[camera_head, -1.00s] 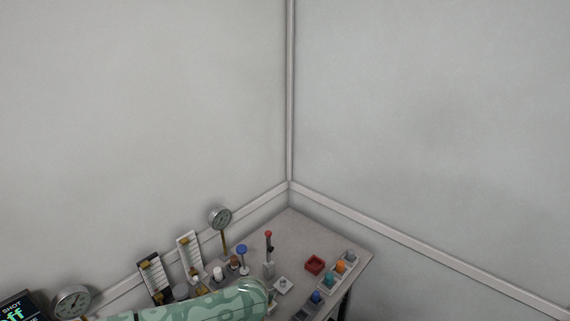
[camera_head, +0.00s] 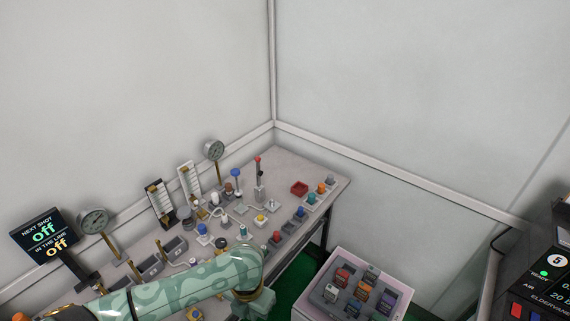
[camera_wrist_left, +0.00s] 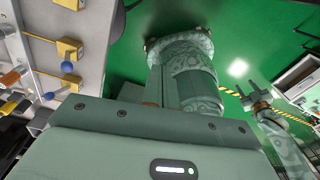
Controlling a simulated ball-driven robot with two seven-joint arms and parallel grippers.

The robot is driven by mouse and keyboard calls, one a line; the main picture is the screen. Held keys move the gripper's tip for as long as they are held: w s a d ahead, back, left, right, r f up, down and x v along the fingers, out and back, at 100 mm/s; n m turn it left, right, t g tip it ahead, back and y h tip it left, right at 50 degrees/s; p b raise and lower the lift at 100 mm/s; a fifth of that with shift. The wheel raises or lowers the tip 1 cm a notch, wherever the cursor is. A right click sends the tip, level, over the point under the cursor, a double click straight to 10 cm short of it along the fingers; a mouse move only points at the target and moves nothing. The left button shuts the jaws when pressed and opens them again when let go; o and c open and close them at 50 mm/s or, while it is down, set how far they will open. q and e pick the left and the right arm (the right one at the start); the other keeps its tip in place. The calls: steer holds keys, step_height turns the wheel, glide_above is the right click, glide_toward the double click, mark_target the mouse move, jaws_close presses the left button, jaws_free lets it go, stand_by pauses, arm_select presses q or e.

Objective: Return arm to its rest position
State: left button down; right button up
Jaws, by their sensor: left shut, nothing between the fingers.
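My left arm (camera_head: 185,285) comes in from the lower left in a mottled green cover and reaches over the bench's front edge. My left gripper (camera_head: 254,303) hangs at its end near the bottom of the head view; it is shut and empty, and its fingertips are hard to make out. In the left wrist view the green hand housing fills the foreground. My right gripper (camera_wrist_left: 259,97) shows at the right of that view, away from the bench, with its two prongs apart and nothing between them.
The bench (camera_head: 318,170) carries gauges (camera_head: 93,221), levers, knobs and buttons, close under my left arm. A white-edged switch box (camera_head: 341,254) stands right of the gripper. A sign (camera_head: 42,236) stands far left, and a dark panel (camera_head: 545,275) far right. Green floor (camera_head: 293,282) shows between.

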arm_select(q)
steer(key=s+d+r+n+t+h, duration=0.3)
steer(key=s+d+r+n+t, duration=0.1)
steer(key=n, duration=0.9)
steer(key=s+a+r+n+t+y, duration=0.1)
steer(key=s+a+r+n+y, duration=0.2)
steer(key=a+n, duration=0.5)
steer(key=s+a+r+n+t+y, duration=0.1)
steer(key=s+a+r+n+y, duration=0.15)
steer(key=a+n, duration=0.55)
steer(key=s+a+r+n+t+y, duration=0.25)
steer(key=a+n, duration=0.25)
steer(key=a, duration=0.5)
steer(key=s+d+f+g+h+b, duration=0.1)
steer(key=s+d+f+g+h, duration=0.1)
steer(key=f, duration=1.2)
steer(key=s+d+f+g+h+b, duration=0.1)
steer(key=s+d+f+g, duration=0.15)
steer(key=f, duration=1.05)
steer(key=s+f+n+g+h+b, duration=0.1)
steer(key=s+f+n+g+h, duration=0.1)
steer(key=s+f, duration=1.5)
steer(key=s+n, duration=0.1)
steer(key=s, duration=0.1)
steer(key=shift+s+f+n, duration=0.3)
steer(key=shift+f+n, duration=0.1)
arm_select(e)
steer(key=f, duration=0.3)
steer(key=shift+s+f, duration=0.2)
steer(key=shift+f, duration=0.05)
